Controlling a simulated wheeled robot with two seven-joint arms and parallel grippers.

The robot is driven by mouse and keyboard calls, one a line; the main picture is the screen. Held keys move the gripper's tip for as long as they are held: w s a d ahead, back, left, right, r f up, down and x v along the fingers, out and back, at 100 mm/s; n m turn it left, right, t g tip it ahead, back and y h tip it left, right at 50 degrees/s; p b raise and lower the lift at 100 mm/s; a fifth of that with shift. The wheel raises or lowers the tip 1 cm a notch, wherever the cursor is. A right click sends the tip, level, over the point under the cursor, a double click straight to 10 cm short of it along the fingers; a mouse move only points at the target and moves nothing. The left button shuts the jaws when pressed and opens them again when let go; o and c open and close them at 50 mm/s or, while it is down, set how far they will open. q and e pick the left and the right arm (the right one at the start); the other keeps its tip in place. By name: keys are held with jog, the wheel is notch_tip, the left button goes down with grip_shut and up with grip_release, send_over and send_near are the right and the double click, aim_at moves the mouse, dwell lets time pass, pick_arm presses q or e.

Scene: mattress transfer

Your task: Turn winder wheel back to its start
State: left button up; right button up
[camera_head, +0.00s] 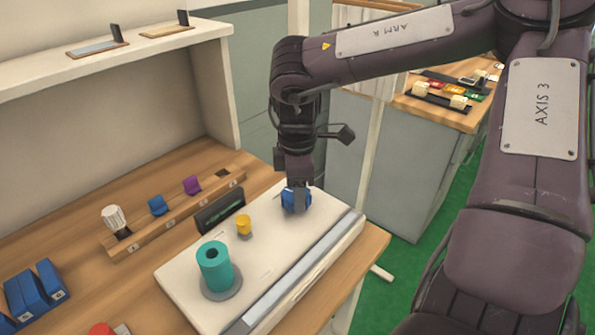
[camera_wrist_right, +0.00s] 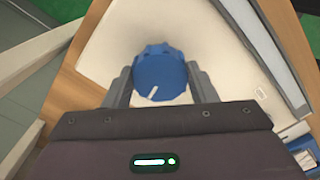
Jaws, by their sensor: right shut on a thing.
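The winder wheel is a blue, ridged knob (camera_head: 296,200) at the far right end of a pale board (camera_head: 262,262) on the wooden table. In the right wrist view the same wheel (camera_wrist_right: 160,74) has a white mark pointing toward the bottom, slightly left. My right gripper (camera_head: 296,190) comes down from above and is shut on the wheel, with one finger on each side of it. It also shows in the right wrist view (camera_wrist_right: 160,82). The gripper hides part of the wheel in the head view. My left gripper is not in view.
A teal cylinder (camera_head: 214,266) on a grey disc and a small yellow knob (camera_head: 243,225) stand on the board. Behind it are a dark panel (camera_head: 220,210) and a wooden rack (camera_head: 175,215) with small coloured parts. Blue blocks (camera_head: 34,290) lie at the left.

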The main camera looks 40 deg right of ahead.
jog(key=n, duration=0.3)
jog(key=shift+w+n, duration=0.1)
jog(key=shift+n, duration=0.3)
jog(key=n, duration=0.4)
jog(key=shift+n, duration=0.3)
jog(key=n, duration=0.4)
jog(key=shift+w+r, duration=0.1)
jog(key=shift+w, duration=0.05)
jog(key=n, duration=0.8)
jog(key=shift+w+n+p, duration=0.1)
jog(key=shift+n+p, duration=0.2)
jog(key=shift+p, duration=0.05)
jog(key=n, duration=0.3)
jog(key=shift+a+n, duration=0.1)
jog(key=shift+n, duration=0.3)
jog(key=n, duration=0.4)
jog(key=shift+p, duration=0.3)
jog(key=shift+a+n, duration=0.1)
jog(key=shift+n, duration=2)
